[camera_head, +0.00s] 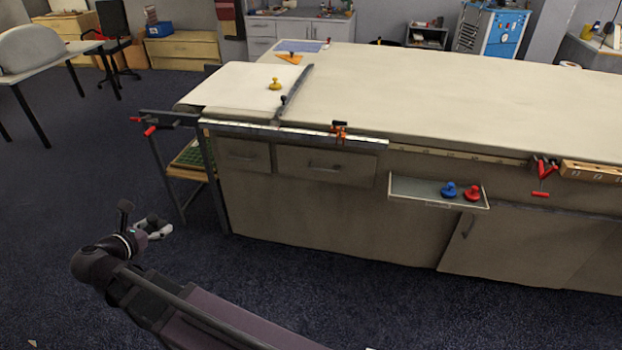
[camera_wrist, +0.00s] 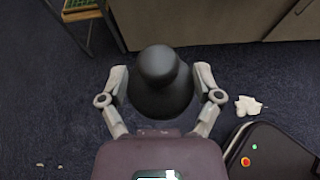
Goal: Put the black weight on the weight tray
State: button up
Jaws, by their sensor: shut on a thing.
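The black weight (camera_wrist: 158,85) has a round knob and a wide body. In the wrist view it sits between the two grey fingers of my gripper (camera_wrist: 161,90), which is shut on it. In the head view my gripper (camera_head: 155,229) is at the lower left, over the floor and left of the table; the weight is hard to make out there. The weight tray (camera_head: 412,189) is a shallow shelf on the table's front side, well to the right of my gripper. A blue weight (camera_head: 449,190) and a red weight (camera_head: 472,193) stand on its right part. Its left part is bare.
The long cloth table (camera_head: 430,95) has a yellow weight (camera_head: 275,84) on its left part. Clamps, including an orange one (camera_head: 339,129), sit along its front edge. A side rack (camera_head: 190,157) stands at its left end.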

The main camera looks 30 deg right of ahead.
aim_at(402, 188)
jog(key=u, duration=0.7)
jog(key=k, duration=0.15)
jog(key=z, duration=2.7)
jog(key=i, duration=0.5)
jog(key=z, duration=0.05)
jog(key=k, duration=0.15)
jog(key=z, duration=0.05)
